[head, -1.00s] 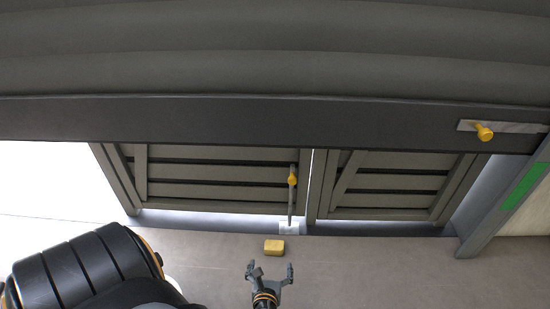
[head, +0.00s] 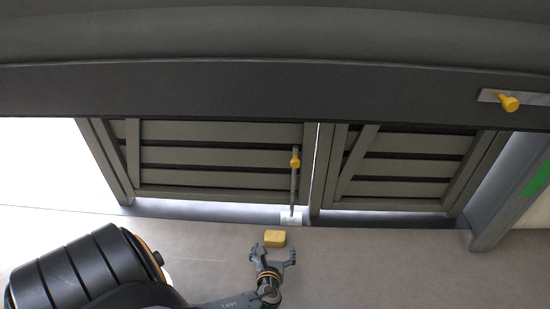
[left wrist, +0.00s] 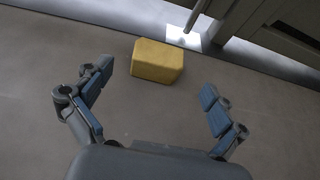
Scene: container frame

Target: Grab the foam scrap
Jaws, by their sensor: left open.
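The foam scrap is a small yellow block (head: 275,238) lying on the grey floor, just in front of the slatted double doors. My left gripper (head: 272,252) is open and points at it from the near side, with the fingers close to the block's near edge. In the left wrist view the yellow block (left wrist: 157,61) lies ahead, just beyond and between the open blue-padded fingers of my left gripper (left wrist: 156,83). The fingers do not touch it there. My right gripper is not in view.
The slatted doors (head: 222,157) stand behind the block, with a vertical rod and yellow handle (head: 295,162) near the gap between them. A dark beam (head: 250,92) crosses above, with a yellow knob (head: 508,103) at right. The floor (head: 400,265) to the right is clear.

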